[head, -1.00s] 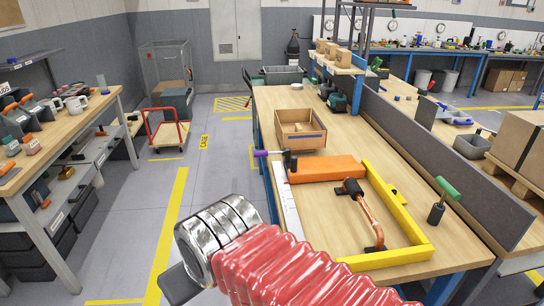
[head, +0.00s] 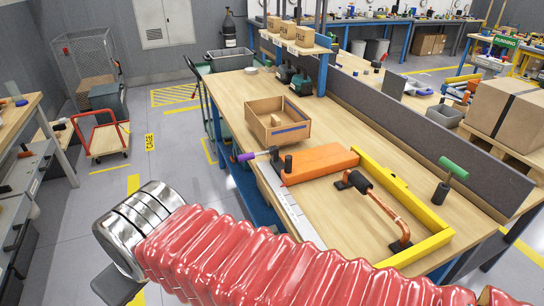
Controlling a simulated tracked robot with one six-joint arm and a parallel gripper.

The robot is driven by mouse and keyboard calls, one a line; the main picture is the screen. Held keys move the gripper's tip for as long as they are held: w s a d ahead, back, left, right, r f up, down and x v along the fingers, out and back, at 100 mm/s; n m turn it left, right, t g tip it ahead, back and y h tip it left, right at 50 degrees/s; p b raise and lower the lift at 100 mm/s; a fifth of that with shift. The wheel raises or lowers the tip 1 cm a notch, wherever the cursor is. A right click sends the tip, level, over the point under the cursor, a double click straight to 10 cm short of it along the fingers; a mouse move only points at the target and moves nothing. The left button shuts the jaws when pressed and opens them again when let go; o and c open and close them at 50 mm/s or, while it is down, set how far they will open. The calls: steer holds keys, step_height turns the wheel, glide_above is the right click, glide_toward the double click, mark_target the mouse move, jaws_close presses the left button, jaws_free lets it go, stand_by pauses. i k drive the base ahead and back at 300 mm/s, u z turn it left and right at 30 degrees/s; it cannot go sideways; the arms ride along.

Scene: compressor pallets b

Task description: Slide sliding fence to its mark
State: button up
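An orange block (head: 320,163), which looks like the sliding fence, lies across the wooden bench beside a white scale strip (head: 290,208). A purple-ended clamp handle (head: 248,156) with a dark body stands at its left end. A yellow angled frame (head: 408,195) borders the area on the right and near sides. A copper bar with a black grip (head: 383,208) lies inside the frame. I cannot make out the mark on the scale. My red ribbed arm with silver rings crosses the foreground, apart from the block. My gripper's fingers are not in view.
An open wooden box (head: 277,122) sits behind the block. A green-handled tool (head: 449,180) stands right of the frame, before a grey divider (head: 420,140). A red cart (head: 100,140) stands on the floor at left.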

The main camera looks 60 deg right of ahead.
mark_target(313, 153)
steer(key=z, duration=0.2)
steer(key=i, duration=1.1)
steer(key=z, duration=0.25)
